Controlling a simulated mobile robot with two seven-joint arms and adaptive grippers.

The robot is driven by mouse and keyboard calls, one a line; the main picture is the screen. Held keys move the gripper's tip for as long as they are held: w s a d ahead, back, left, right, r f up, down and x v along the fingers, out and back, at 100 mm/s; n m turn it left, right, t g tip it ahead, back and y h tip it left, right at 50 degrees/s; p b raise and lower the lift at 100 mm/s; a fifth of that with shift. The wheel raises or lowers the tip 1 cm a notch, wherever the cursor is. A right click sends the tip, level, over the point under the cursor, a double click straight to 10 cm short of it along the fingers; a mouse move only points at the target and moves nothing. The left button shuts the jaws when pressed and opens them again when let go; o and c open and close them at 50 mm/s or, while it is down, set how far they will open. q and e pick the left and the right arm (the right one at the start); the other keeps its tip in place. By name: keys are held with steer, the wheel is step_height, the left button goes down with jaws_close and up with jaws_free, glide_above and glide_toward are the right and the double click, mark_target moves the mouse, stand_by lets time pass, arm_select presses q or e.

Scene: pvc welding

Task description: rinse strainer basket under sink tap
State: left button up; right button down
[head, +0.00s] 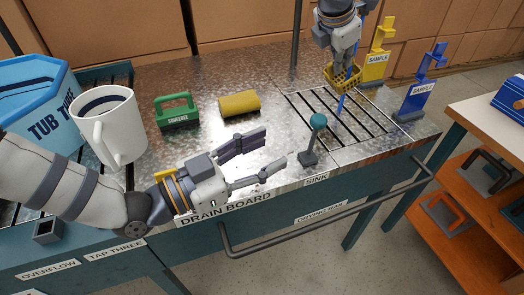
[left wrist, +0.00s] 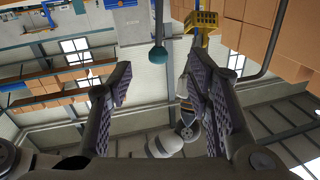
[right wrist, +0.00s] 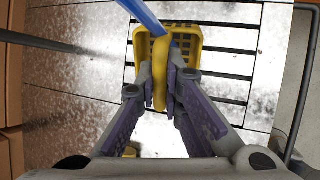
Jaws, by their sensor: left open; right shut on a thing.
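The yellow strainer basket (head: 341,83) hangs above the slotted sink grate (head: 335,120). My right gripper (head: 345,72) is shut on its yellow handle (right wrist: 160,85); the basket body (right wrist: 204,48) shows beyond the fingers. A blue streak (head: 341,105), water or a rod, passes at the basket; it also crosses the right wrist view (right wrist: 143,16). A lever with a teal knob (head: 318,121) stands at the sink's front left. My left gripper (head: 271,150) is open and empty, left of the lever. The knob (left wrist: 158,56) shows between its fingers in the left wrist view.
A white mug (head: 118,130) and a blue tub (head: 35,85) stand left. Yellow (head: 376,68) and blue (head: 413,98) sample holders stand right. A rail (head: 330,235) runs along the front.

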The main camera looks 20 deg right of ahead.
arm_select(q)
steer(key=shift+r, duration=0.1)
steer(key=c, duration=0.4)
steer(key=n, duration=0.2)
steer(key=shift+w+r+n+t, duration=0.2)
steer(key=shift+r+n+t, duration=0.05)
steer(key=shift+n+t, duration=0.15)
steer(key=c, duration=0.5)
steer(key=n+t, duration=0.1)
steer(key=n, duration=0.3)
steer(key=w+r+n+t, duration=0.1)
steer(key=n, duration=0.3)
steer(key=w+r+n+t, duration=0.1)
steer(key=n, duration=0.3)
steer(key=shift+a+r+t, duration=0.1)
steer(key=shift+a+t, duration=0.3)
jaws_close()
steer(key=n+t+y, duration=0.1)
steer(key=n, duration=0.4)
glide_above(314, 137)
steer(key=w+a, duration=0.2)
steer(key=a, duration=0.1)
steer(key=shift+w+a+r, duration=0.15)
steer(key=shift+w+r, duration=0.05)
steer(key=shift+r, duration=0.2)
